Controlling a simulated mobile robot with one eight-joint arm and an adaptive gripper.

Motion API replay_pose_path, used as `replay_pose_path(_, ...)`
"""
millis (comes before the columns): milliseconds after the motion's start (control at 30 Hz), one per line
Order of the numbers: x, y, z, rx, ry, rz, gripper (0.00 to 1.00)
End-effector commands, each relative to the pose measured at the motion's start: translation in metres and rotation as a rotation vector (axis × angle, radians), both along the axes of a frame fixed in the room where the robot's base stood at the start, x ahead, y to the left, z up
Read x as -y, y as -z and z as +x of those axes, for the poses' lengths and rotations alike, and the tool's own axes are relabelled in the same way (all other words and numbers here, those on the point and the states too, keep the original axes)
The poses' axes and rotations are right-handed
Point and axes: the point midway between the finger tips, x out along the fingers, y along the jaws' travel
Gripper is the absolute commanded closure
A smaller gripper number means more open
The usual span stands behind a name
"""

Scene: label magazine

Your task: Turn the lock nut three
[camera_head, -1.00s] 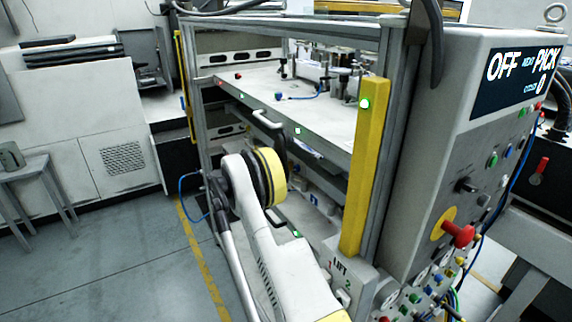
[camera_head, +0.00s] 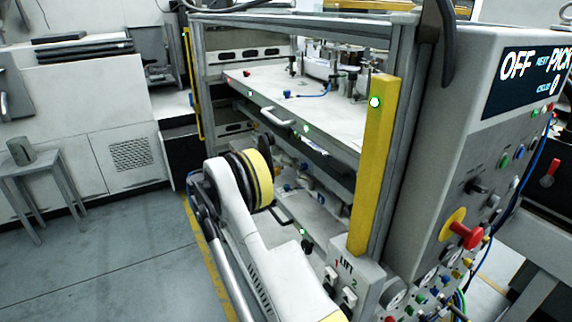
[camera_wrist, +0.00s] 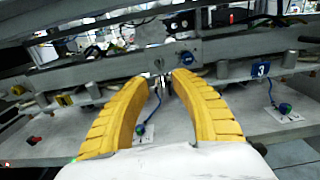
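My gripper (camera_wrist: 163,77) shows in the wrist view with two yellow ribbed fingers curving inward. Their tips are apart, with nothing clearly held. A blue tag marked 3 (camera_wrist: 261,69) is on the grey rail, right of my fingers. Short grey cylindrical fittings stand along the rail, one left of the tag (camera_wrist: 222,69) and one right of it (camera_wrist: 290,59). I cannot tell which is lock nut three. A small grey fitting (camera_wrist: 163,84) shows in the gap beyond my fingertips; contact cannot be judged. The head view does not clearly show my gripper.
Another blue tag (camera_wrist: 186,58) is above my right fingertip. Blue cables run to small plates, one on the right (camera_wrist: 284,112). In the head view, a yellow post (camera_head: 371,165) and a control cabinet (camera_head: 455,140) stand right of my arm. Open floor (camera_head: 110,255) lies left.

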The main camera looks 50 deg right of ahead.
Motion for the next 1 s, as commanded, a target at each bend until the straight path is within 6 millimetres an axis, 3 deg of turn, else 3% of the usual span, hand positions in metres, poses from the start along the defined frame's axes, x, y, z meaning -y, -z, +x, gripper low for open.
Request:
replay_pose_path(100, -0.018, 0.0, 0.006, 0.0, -0.001, 0.0, 0.71)
replay_pose_path(233, -0.028, 0.0, 0.009, 0.0, 0.001, 0.0, 0.71)
replay_pose_path(833, -0.03, 0.0, 0.009, 0.001, 0.0, 0.001, 0.71)
replay_pose_path(1000, -0.037, -0.015, 0.01, 0.071, -0.034, 0.041, 0.71)
